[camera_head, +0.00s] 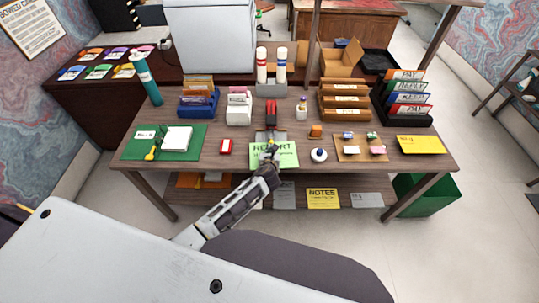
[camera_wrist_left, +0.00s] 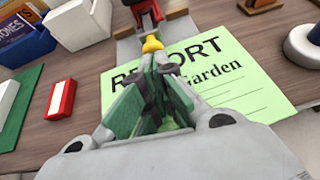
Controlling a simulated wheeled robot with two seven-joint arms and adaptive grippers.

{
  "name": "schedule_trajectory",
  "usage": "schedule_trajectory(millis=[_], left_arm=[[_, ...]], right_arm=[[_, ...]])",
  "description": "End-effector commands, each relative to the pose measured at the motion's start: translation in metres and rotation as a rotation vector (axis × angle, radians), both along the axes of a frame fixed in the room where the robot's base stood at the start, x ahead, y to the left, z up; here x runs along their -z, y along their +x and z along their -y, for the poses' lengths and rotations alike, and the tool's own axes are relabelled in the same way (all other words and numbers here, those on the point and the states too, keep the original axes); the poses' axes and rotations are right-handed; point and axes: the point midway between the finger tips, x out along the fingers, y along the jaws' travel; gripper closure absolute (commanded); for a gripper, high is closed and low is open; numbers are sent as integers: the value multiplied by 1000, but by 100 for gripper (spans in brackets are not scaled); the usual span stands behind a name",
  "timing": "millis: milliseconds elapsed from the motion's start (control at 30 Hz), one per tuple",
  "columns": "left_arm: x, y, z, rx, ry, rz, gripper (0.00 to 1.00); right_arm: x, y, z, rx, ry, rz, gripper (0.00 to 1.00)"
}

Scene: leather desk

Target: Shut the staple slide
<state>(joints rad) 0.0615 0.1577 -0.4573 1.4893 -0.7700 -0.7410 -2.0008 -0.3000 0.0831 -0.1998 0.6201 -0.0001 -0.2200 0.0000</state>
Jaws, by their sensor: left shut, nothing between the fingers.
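The red and black stapler (camera_head: 271,113) stands on the desk behind the green REPORT sheet (camera_head: 285,157). In the left wrist view its red front (camera_wrist_left: 146,12) shows at the top edge, with a grey part below it. A yellow tip (camera_wrist_left: 152,44) sticks out toward me just past my fingertips; it looks like the end of the staple slide. My left gripper (camera_head: 271,151) is shut and empty over the REPORT sheet, in front of the stapler. In the wrist view its fingertips (camera_wrist_left: 163,68) seem close to the yellow tip; I cannot tell whether they touch.
A red and white box (camera_head: 226,146) lies left of the sheet and a round white and blue item (camera_head: 319,155) right of it. A green mat (camera_head: 190,153) with a white pad is further left. Organizers and a holder with two bottles (camera_head: 271,88) line the back.

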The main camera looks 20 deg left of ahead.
Motion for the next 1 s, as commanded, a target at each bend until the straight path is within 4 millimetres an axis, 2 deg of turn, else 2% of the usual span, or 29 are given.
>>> schedule_trajectory(millis=[400, 700, 1000], left_arm=[[-1, 38, -3, 0, 2, 2, 100], [-1, 64, -10, -1, 3, 0, 100], [-2, 73, -14, -1, 2, 2, 100]], right_arm=[[0, 0, -8, 2, 8, -1, 60], [0, 0, -6, 1, 6, 0, 60], [0, 0, -1, 0, 1, 0, 60]])
